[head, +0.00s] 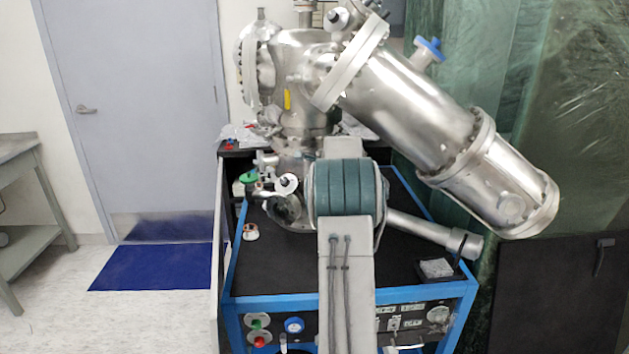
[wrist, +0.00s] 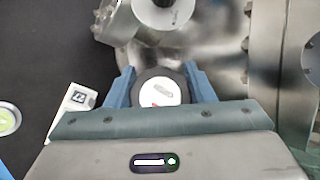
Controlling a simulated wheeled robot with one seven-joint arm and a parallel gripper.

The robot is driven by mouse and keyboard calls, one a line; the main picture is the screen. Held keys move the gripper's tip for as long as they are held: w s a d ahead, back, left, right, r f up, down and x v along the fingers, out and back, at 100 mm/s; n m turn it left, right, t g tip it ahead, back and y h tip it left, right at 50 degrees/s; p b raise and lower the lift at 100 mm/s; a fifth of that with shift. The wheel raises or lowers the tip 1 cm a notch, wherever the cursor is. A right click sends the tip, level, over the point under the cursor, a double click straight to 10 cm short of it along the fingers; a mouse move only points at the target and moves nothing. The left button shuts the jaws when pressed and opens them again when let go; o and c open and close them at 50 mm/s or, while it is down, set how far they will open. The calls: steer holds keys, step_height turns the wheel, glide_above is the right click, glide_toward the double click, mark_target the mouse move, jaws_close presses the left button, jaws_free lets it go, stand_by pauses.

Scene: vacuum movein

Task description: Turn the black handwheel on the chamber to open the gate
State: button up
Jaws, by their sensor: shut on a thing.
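The handwheel (wrist: 158,92) shows in the wrist view as a dark ring around a white face with a small red mark. My gripper (wrist: 160,80) has one blue finger on the left and one on the right of the wheel's rim, and is shut on it. The wheel's lower edge is hidden by my gripper's body. In the head view, the silver chamber (head: 304,118) stands on a cart. My arm stands in front of the cart there, and my gripper and its hold on the wheel are hidden behind it.
A large steel cylinder (head: 415,112) slopes down to the right above the black-topped, blue-framed cart (head: 280,273). A thinner tube (head: 425,228) lies below it. In the wrist view, metal flanges (wrist: 160,18) are close ahead. Open floor (head: 65,265) lies at the left.

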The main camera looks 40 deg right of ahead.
steer(key=shift+f, duration=0.2)
steer(key=o, duration=1)
steer(key=shift+c, duration=0.2)
steer(key=shift+r, duration=0.1)
steer(key=shift+s+r, duration=0.1)
steer(key=shift+s+r, duration=0.15)
steer(key=shift+r, duration=0.05)
steer(key=v, duration=0.2)
steer(key=shift+s+r, duration=0.25)
steer(key=shift+s, duration=0.05)
steer(key=s+a+b, duration=0.1)
steer(key=s+b, duration=0.2)
steer(key=s, duration=0.8)
steer(key=shift+s+a+f, duration=0.15)
steer(key=shift+s, duration=0.2)
